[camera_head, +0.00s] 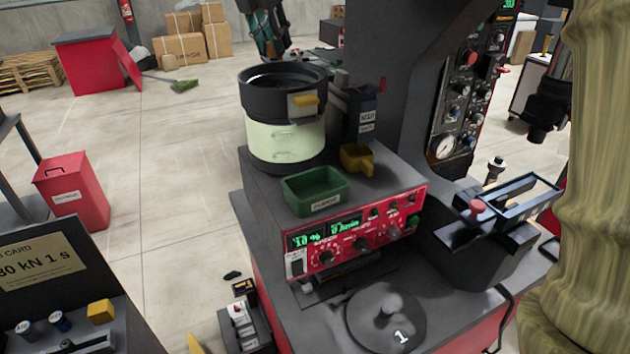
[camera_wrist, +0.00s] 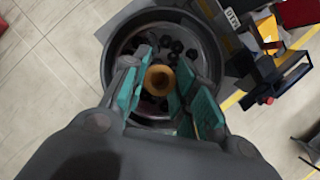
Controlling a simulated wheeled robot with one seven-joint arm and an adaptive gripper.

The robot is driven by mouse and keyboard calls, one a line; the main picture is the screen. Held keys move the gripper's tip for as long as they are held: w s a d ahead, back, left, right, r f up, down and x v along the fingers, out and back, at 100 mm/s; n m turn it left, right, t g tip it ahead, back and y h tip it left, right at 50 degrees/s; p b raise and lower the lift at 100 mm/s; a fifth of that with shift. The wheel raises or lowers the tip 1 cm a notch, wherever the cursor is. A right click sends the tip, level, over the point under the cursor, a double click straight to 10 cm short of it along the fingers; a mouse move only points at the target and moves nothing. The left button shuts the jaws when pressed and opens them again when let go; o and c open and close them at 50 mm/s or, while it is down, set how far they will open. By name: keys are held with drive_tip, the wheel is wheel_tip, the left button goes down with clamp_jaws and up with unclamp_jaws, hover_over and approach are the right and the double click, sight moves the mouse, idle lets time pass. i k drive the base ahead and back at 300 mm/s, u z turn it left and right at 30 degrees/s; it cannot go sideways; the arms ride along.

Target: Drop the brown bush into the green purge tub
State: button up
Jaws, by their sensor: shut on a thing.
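In the head view my gripper (camera_head: 268,45) hangs at the top, above and behind the bowl's rim; the bush cannot be made out there. The green purge tub (camera_head: 324,202) stands on the feeder's base, in front of the bowl, and looks empty. I cannot make it out in the wrist view.
Several dark parts (camera_wrist: 176,46) lie in the bowl. The bowl feeder (camera_head: 285,135) stands directly behind the tub. A yellow scoop (camera_head: 357,159) is right of the tub, and a red control panel (camera_head: 360,236) is below it. The dark press frame (camera_head: 405,80) rises at the right.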

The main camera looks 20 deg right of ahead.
sight(324, 197)
drive_tip(key=k, duration=1.5)
